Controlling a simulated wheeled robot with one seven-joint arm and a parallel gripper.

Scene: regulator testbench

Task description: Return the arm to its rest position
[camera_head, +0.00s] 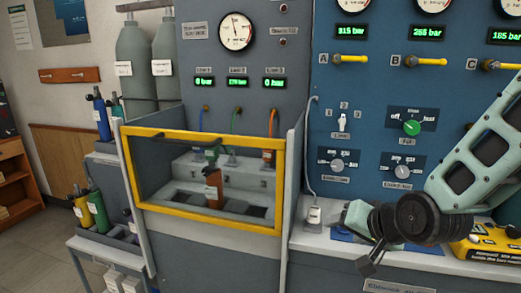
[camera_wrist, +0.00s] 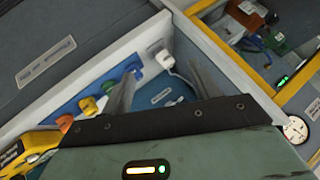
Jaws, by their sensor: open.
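My gripper (camera_wrist: 157,68) shows in the wrist view with its two grey fingers apart and nothing between them. The fingers point over the white-rimmed bench ledge (camera_wrist: 95,75), with coloured fittings behind and beside them. In the head view my pale green arm comes in from the right, bent at a black joint. Its wrist end hangs low in front of the bench ledge (camera_head: 335,243), right of the yellow-framed enclosure. The fingertips are not clear in that view. Whether the gripper touches the ledge cannot be told.
The yellow-framed enclosure (camera_head: 200,222) holds a brown bottle (camera_head: 213,188). A white plug (camera_head: 314,214) with a cable stands on the ledge. A yellow device (camera_head: 489,247) lies close by my arm. The blue panel (camera_head: 370,100) with knobs rises behind. Floor at left is clear.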

